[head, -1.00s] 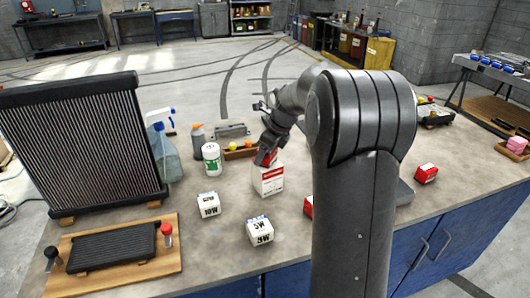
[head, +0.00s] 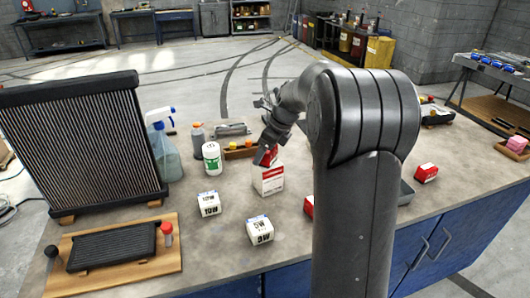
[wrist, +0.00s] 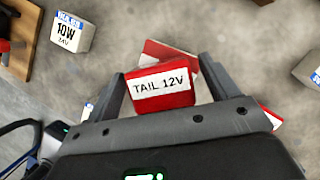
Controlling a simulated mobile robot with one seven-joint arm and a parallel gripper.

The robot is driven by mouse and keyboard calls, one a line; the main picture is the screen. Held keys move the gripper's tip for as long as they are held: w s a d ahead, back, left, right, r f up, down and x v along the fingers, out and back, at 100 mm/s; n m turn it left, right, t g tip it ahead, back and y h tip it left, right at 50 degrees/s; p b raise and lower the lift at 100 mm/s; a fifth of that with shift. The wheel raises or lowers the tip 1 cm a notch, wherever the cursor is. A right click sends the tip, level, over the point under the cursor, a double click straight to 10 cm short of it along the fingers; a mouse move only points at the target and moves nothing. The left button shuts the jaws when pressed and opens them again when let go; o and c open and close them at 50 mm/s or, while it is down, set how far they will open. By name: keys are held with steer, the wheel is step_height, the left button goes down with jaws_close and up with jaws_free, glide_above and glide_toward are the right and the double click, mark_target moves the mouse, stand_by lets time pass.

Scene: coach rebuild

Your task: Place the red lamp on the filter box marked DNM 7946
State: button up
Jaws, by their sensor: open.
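A small red box with a white label reading TAIL 12V (wrist: 162,86) lies between the fingers of my gripper (wrist: 163,68) in the wrist view. The fingers are open, one on each side of it. In the head view the red box (head: 272,153) appears to rest on top of a white and red upright box (head: 270,181), partly hidden by my gripper (head: 264,156). The white and red box also shows beneath it in the wrist view (wrist: 165,50). I cannot read the marking DNM 7946 on it.
White 10W (head: 208,204) and 5W (head: 260,230) boxes stand in front on the workbench (head: 225,262). A white-green bottle (head: 212,158) and a spray bottle (head: 164,145) stand left. Another red box (head: 426,173) lies right; one (head: 308,206) is partly hidden by my arm.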

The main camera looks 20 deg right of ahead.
steer(key=v, duration=1.1)
steer(key=s+a+r+n+h, duration=0.1)
steer(key=s+a+r+n, duration=0.2)
steer(key=s+a+n, duration=0.35)
steer(key=s+a+f+n+t+h, duration=0.1)
steer(key=s+a+f+n, duration=0.1)
steer(key=s+n, duration=0.8)
steer(key=s+a+f+n+t+h, duration=0.1)
steer(key=s+f+n, duration=0.3)
steer(key=s+n, duration=0.6)
steer(key=s+a, duration=0.1)
steer(key=s, duration=0.3)
steer(key=shift+s+f, duration=0.35)
steer(key=shift+s, duration=0.05)
